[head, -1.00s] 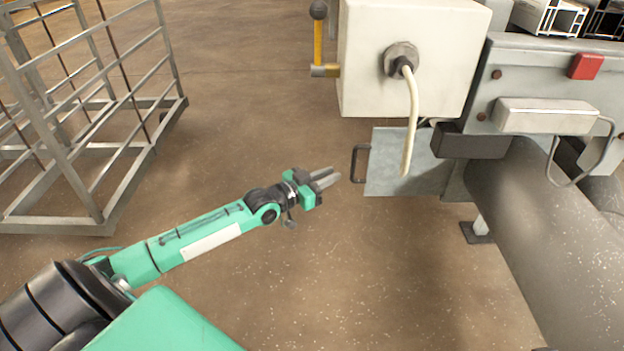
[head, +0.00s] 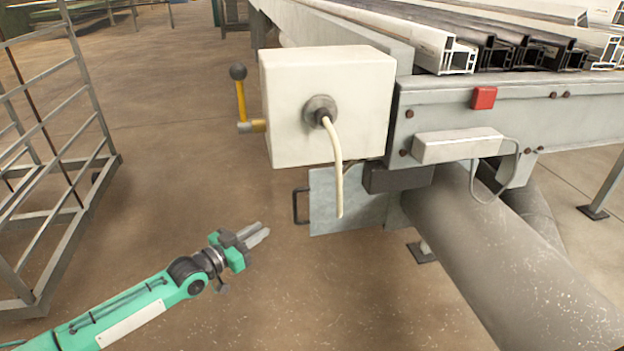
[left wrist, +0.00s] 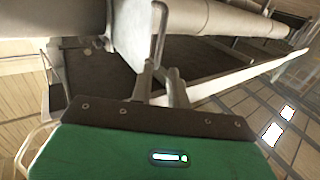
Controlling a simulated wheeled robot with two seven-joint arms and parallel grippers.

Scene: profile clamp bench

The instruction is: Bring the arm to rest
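My left arm is teal and reaches in from the lower left in the head view. Its left gripper (head: 257,235) is out over the bare floor, with its two grey fingers a little apart and nothing between them. Its fingertips point up and right, short of the dark handle (head: 296,206) on the grey panel (head: 330,206), and appear apart from it. In the left wrist view the fingers of the left gripper (left wrist: 160,74) also show a gap. My right gripper is not in view.
A white box (head: 370,100) with a pale cable and a yellow lever (head: 240,102) is fixed to the bench end (head: 440,105). Profiles (head: 430,45) lie on top. A thick grey pipe (head: 500,270) runs below. A metal rack (head: 62,200) stands left. Floor between is clear.

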